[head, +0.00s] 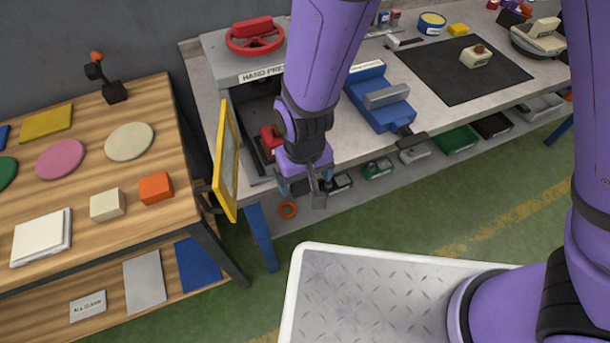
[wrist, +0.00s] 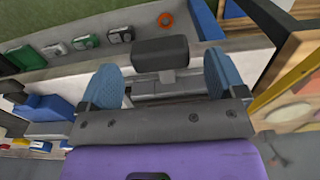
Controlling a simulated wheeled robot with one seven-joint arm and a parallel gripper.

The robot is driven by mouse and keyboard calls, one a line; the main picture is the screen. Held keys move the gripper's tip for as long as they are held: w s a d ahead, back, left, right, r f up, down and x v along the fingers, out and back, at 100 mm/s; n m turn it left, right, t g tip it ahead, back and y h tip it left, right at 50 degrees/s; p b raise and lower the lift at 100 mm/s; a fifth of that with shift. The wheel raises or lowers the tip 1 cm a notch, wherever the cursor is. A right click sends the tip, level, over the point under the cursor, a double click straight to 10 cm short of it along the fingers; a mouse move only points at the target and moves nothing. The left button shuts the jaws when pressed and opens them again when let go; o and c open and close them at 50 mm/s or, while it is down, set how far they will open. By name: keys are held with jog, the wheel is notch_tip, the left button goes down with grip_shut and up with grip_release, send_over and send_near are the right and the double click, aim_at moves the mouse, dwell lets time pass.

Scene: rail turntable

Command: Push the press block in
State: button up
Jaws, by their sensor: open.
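The hand press (head: 225,55) stands at the back left of the grey bench, with a red handwheel (head: 255,35) on top. Its yellow-framed door (head: 227,165) is swung open. A red part (head: 270,140) shows in the dark opening, partly hidden by my arm. My gripper (head: 305,188) is open, pointing down in front of the press near the bench's front edge. In the wrist view, its blue fingertips (wrist: 161,82) are apart, with a dark grey block (wrist: 160,52) showing between and beyond them. I cannot tell whether this is the press block or whether anything touches it.
A blue vise (head: 380,100) with a dark handle sits right of my arm. A black mat (head: 450,75) lies further right. A wooden table (head: 90,160) with discs and blocks stands left, close to the open door. An orange ring (head: 288,209) shows below the bench.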

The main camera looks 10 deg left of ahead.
jog(key=shift+f, duration=1.3)
jog(key=c, duration=1.3)
jog(key=w+a, duration=0.2)
jog(key=w, duration=0.1)
jog(key=w+a, duration=0.2)
jog(key=w, duration=0.2)
jog(key=w+a, duration=0.2)
jog(key=w, duration=0.1)
jog(key=shift+w+a, duration=0.3)
jog(key=shift+w, duration=0.15)
jog(key=shift+r, duration=0.1)
jog(key=o, duration=1.3)
